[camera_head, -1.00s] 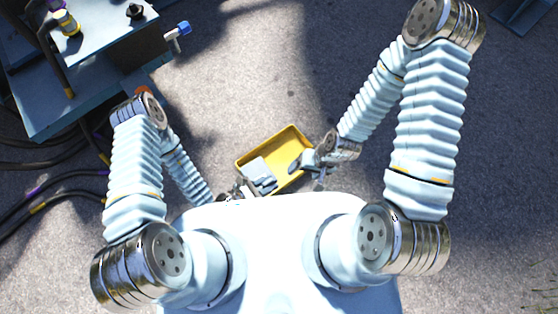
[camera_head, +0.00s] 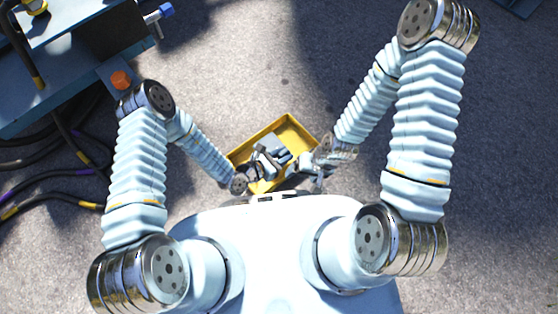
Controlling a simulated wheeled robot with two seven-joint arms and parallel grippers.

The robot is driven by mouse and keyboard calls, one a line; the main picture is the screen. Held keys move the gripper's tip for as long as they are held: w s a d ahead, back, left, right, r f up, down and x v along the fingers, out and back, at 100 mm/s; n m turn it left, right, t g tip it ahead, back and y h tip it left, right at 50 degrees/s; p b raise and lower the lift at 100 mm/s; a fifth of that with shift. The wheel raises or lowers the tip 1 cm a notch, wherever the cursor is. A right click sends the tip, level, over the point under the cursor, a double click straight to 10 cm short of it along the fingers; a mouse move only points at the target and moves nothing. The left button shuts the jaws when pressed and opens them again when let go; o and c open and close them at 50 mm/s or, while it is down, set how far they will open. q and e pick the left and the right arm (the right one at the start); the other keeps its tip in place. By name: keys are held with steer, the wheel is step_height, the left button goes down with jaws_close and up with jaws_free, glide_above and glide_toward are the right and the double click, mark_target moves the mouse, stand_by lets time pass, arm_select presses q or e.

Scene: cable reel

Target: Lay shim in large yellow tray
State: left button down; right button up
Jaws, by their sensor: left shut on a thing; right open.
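The large yellow tray (camera_head: 291,119) lies in front of my body, tilted in the picture. Grey flat pieces (camera_head: 275,143) show inside it; which of them is the shim is too small to tell. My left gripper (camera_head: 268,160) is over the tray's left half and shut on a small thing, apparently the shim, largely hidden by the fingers. My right gripper (camera_head: 296,167) is open at the tray's right side, partly over its near right edge. Both grippers partly cover the tray's inside.
A blue bench (camera_head: 60,75) stands at the upper left, with an orange knob (camera_head: 121,80) and a blue-handled fitting (camera_head: 160,13). Dark cables (camera_head: 50,175) lie on the ground at the left. Grey pavement beyond and right of the tray is clear.

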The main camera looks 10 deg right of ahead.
mark_target(273, 147)
arm_select(q)
steer(key=shift+w+d+f+b, duration=0.2)
steer(key=shift+f+b, duration=0.1)
steer(key=shift+b, duration=0.15)
step_height(273, 147, down, 3)
steer(key=b, duration=0.3)
steer(key=shift+w+d+f, duration=0.1)
steer(key=shift+w+f, duration=0.05)
steer(key=shift+f, duration=0.05)
steer(key=shift+r, duration=0.1)
steer(key=c, duration=1.4)
jaws_free()
steer(key=shift+f, duration=0.25)
steer(key=o, duration=0.5)
